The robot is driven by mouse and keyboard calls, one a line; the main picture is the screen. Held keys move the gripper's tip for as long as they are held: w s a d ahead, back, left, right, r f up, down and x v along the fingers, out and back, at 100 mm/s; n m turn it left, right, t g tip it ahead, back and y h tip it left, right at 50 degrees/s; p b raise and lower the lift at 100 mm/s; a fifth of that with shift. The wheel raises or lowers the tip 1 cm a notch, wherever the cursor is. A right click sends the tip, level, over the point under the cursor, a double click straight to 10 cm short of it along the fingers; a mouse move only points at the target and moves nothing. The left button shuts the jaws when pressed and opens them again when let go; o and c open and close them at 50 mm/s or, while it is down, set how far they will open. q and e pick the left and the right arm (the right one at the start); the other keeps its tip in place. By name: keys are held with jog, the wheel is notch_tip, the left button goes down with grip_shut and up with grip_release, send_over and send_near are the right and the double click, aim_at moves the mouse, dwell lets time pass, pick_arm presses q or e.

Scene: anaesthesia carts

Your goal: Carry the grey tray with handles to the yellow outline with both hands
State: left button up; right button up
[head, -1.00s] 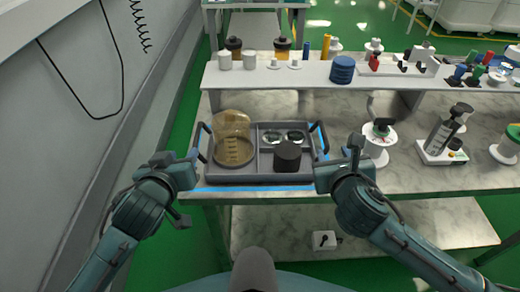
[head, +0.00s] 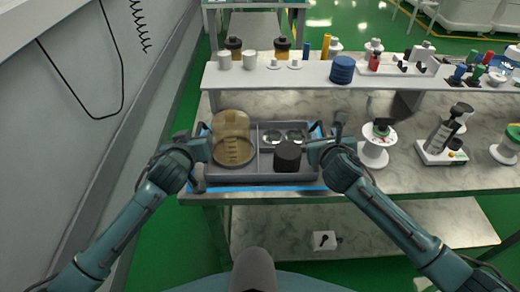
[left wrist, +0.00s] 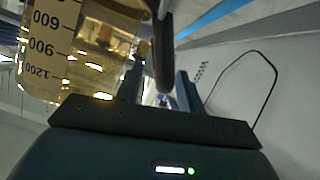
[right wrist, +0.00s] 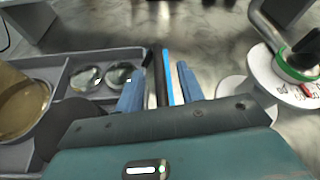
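The grey tray (head: 245,179) sits on the marble-topped bench, near its front left edge. It holds an amber graduated beaker (head: 233,150), a black cylinder (head: 287,158) and two small shiny dishes (head: 283,137). My left gripper (head: 205,143) is at the tray's left handle; in the left wrist view the dark handle bar (left wrist: 162,55) stands between its open fingers. My right gripper (head: 316,148) is at the right handle; in the right wrist view the handle (right wrist: 152,82) lies between its open fingers. A blue outline (head: 270,188) shows around the tray; no yellow outline is visible.
A raised white shelf (head: 300,73) with bottles and jars runs behind the tray. A grey wall (head: 80,110) rises at left.

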pick_arm(q)
jog(key=shift+w+d+f, duration=0.1)
jog(key=shift+w+f, duration=0.2)
jog(key=shift+w, duration=0.35)
pick_arm(e)
jog(key=shift+w+f, duration=0.25)
jog(key=shift+w, duration=0.4)
pick_arm(q)
grip_shut()
pick_arm(e)
grip_shut()
